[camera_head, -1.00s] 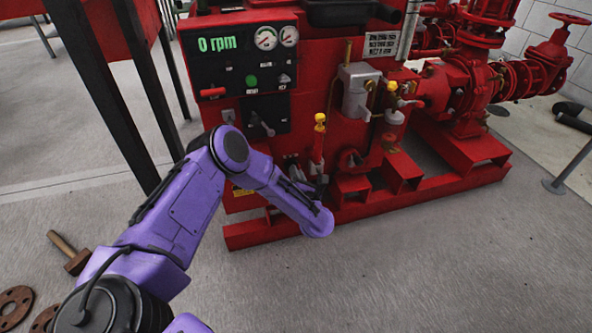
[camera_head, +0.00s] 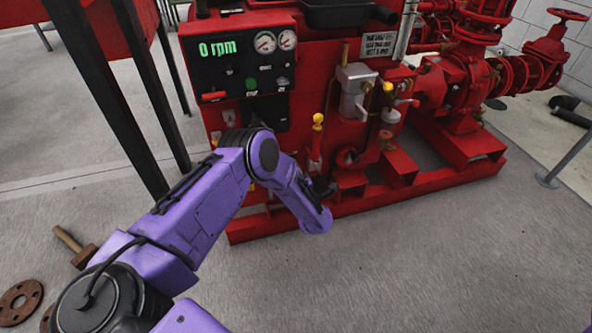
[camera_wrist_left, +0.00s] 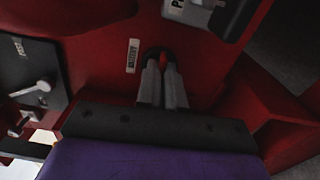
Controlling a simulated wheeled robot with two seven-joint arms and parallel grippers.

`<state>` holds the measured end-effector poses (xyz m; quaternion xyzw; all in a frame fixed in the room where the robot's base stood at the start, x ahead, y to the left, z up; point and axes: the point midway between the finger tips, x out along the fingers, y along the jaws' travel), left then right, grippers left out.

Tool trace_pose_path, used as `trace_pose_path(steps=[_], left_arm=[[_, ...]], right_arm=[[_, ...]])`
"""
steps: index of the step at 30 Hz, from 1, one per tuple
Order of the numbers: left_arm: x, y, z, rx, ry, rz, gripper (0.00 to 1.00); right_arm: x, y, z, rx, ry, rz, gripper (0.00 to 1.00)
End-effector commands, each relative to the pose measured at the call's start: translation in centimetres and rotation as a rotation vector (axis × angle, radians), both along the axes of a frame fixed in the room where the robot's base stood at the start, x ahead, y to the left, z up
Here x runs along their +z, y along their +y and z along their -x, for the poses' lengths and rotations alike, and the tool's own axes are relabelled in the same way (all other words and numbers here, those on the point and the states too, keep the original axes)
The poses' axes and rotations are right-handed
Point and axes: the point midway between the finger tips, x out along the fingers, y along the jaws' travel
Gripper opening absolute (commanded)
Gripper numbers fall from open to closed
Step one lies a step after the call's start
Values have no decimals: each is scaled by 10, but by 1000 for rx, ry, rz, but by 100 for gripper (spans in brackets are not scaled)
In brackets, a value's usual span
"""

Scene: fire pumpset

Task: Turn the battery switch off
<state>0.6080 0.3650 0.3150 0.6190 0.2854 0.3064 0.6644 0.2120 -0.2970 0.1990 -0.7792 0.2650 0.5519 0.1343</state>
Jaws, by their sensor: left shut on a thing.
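The battery switch (camera_wrist_left: 163,60) shows in the left wrist view as a small red piece in a dark round opening of the red panel, beside a white label (camera_wrist_left: 133,56). My left gripper (camera_wrist_left: 161,68) has its two grey fingers close together on this red piece, which is mostly hidden between the tips. In the head view my purple left arm reaches to the low front of the red pumpset (camera_head: 400,165). The switch cannot be made out there, and the fingers are not clear. My right gripper is in neither view.
The black control panel (camera_head: 243,65) reads 0 rpm. A yellow-topped lever (camera_head: 317,120) stands near my left wrist. Red frame feet (camera_head: 397,168) lie to its right. A wooden-handled hammer (camera_head: 72,241) and rusty flanges (camera_head: 20,302) lie on the floor at left. The front floor is open.

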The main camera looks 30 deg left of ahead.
Motion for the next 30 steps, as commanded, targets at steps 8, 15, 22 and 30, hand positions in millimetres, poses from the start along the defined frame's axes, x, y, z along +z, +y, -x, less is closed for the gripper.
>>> trace_pose_path(steps=[8,15,22,30], left_arm=[[-2,-1,1,0,59,-48,0],[-2,-1,1,1,70,-56,0],[-2,-1,1,0,70,-56,0],[-2,0,1,0,68,-56,33]], right_arm=[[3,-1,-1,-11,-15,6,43],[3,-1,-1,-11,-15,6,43],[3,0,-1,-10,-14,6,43],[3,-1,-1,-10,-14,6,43]])
